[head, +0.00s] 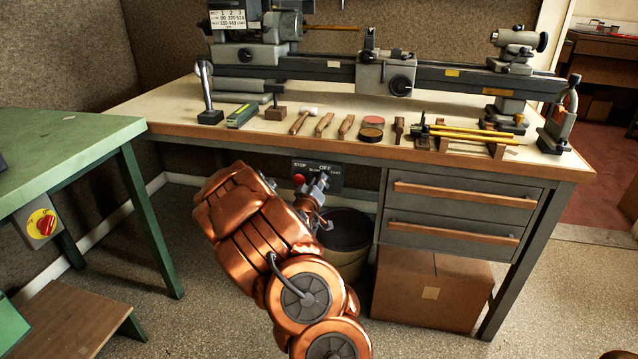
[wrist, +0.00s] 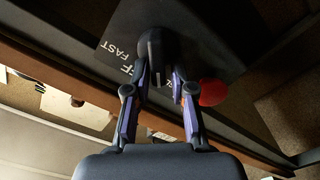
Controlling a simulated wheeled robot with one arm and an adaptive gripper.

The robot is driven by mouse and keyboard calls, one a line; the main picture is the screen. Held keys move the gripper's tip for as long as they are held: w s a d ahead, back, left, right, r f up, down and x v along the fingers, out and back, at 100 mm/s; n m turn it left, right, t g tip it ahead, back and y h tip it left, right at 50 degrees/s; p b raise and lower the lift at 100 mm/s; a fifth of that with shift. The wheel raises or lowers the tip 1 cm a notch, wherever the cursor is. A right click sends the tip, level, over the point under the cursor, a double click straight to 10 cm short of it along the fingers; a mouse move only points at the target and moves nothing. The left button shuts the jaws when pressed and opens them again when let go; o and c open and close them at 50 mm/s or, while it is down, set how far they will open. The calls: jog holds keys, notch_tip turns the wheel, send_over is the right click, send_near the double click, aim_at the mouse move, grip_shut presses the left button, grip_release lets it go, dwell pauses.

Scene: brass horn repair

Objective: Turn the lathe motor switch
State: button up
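The dark lathe motor switch panel (head: 334,182) hangs under the front edge of the workbench, with "STOP", "OFF" and "FAST" lettering. In the wrist view the panel (wrist: 205,30) shows part of "OFF" and "FAST". The black switch knob (wrist: 154,48) stands out from it. My gripper (head: 318,184) is at the panel and hides the knob in the head view. In the wrist view my gripper's fingertips (wrist: 159,72) are on either side of the knob; whether they press on it I cannot tell.
A red stop button (head: 298,179) sits left of the knob, close to my gripper; it also shows in the wrist view (wrist: 212,92). Drawers (head: 462,213) are to the right. A green table (head: 65,145) is at left.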

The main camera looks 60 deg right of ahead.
jog(key=shift+o, duration=1)
jog(key=shift+s, duration=0.1)
jog(key=shift+f, duration=0.1)
jog(key=v, duration=0.7)
jog(key=shift+a, duration=0.2)
